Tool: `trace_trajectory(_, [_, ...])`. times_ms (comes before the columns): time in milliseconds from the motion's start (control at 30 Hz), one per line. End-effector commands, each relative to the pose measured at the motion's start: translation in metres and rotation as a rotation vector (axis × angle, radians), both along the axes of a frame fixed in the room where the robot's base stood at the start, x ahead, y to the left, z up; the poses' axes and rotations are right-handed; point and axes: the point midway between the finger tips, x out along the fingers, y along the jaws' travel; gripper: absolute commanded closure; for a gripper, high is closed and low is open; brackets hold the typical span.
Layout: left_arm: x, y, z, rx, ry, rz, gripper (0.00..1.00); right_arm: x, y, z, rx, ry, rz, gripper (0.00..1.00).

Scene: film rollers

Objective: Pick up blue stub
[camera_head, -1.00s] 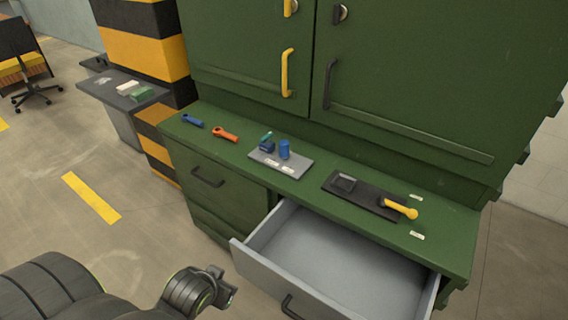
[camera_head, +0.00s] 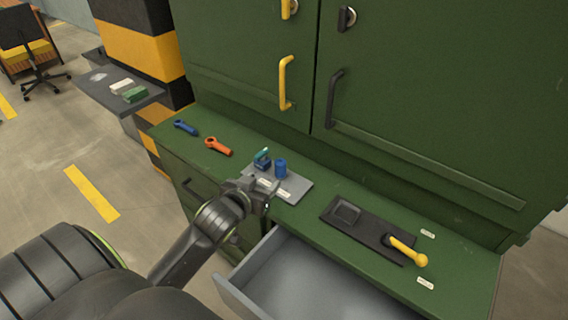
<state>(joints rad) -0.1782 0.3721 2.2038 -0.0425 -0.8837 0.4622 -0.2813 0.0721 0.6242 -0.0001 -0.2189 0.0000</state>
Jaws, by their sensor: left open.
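The blue stub (camera_head: 281,168) is a short upright cylinder on a grey plate (camera_head: 297,187) on the green workbench. My right gripper is not in view.
An open grey drawer (camera_head: 312,285) juts out below the bench top. A dark panel with a yellow-handled lever (camera_head: 408,252) lies to the right. Blue (camera_head: 186,128) and orange (camera_head: 218,147) tools lie to the left. Green cabinet doors (camera_head: 420,90) rise behind.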

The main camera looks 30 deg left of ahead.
Motion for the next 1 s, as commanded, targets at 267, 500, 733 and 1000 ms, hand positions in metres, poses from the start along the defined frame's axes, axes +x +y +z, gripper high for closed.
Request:
trace_trajectory(267, [0.045, 0.008, -0.018, -0.001, 0.001, 0.0, 0.43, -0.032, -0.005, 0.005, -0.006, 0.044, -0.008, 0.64])
trace_trajectory(500, [0.078, 0.014, -0.032, 0.0, 0.002, 0.001, 0.43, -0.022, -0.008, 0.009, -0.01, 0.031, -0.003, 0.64])
trace_trajectory(733, [0.095, 0.017, -0.04, 0.0, 0.002, 0.0, 0.43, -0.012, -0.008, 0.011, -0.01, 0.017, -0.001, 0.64])
trace_trajectory(1000, [0.11, 0.024, -0.046, 0.001, 0.002, 0.001, 0.43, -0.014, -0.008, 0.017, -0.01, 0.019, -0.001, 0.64])
